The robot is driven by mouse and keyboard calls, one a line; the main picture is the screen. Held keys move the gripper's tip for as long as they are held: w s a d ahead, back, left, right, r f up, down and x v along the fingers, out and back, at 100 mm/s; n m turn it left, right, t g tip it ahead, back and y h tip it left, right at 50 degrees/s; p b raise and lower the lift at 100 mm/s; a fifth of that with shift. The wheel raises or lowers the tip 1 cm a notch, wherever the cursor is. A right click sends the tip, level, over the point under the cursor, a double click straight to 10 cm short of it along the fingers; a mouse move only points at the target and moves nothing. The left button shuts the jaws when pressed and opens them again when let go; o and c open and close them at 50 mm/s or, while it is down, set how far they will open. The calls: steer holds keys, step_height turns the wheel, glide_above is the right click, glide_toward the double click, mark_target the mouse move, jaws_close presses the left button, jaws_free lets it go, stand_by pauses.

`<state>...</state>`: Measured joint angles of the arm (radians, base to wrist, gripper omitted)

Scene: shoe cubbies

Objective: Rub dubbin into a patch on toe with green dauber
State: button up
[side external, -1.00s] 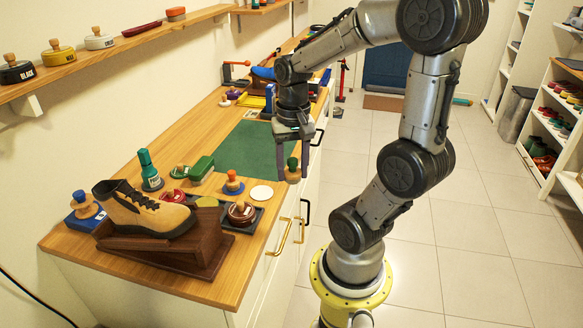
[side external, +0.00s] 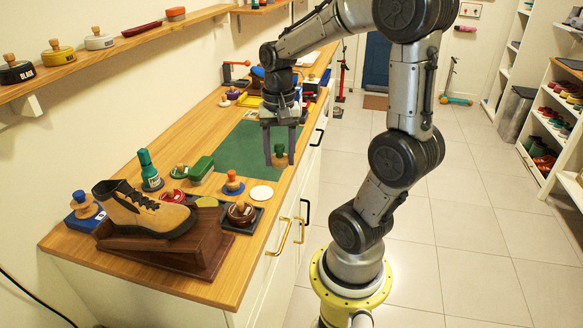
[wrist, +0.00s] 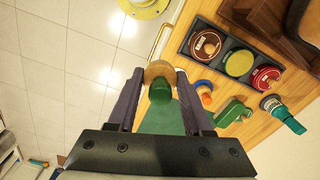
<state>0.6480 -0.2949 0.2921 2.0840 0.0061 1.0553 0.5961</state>
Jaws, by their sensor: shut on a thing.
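My gripper (side external: 280,150) is shut on the green dauber (side external: 280,154), which has a green knob and a round wooden-coloured end. It hangs near the front edge of the green mat. The wrist view shows the dauber (wrist: 159,80) between the two fingers of my gripper (wrist: 160,82). A tan shoe (side external: 150,212) with a dark collar and laces rests on a dark brown sloped stand (side external: 205,252), toe toward the tins. A dark tray holds a brown tin (wrist: 205,45), a yellow-green disc (wrist: 238,63) and a red tin (wrist: 266,78). I cannot read which is dubbin.
A green bottle (side external: 147,170), a green brush (side external: 201,168), an orange-topped blue dauber (side external: 232,182) and a white disc (side external: 261,193) stand between the mat (side external: 240,148) and the shoe. A wall shelf (side external: 120,50) runs above.

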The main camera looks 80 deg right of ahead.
steer(key=w+d, duration=0.1)
steer(key=w, duration=0.6)
steer(key=n, duration=0.2)
glide_toward(205, 205)
steer(key=shift+f, duration=2.85)
steer(key=shift+f, duration=0.6)
step_height(205, 205, up, 7)
stand_by(0.6)
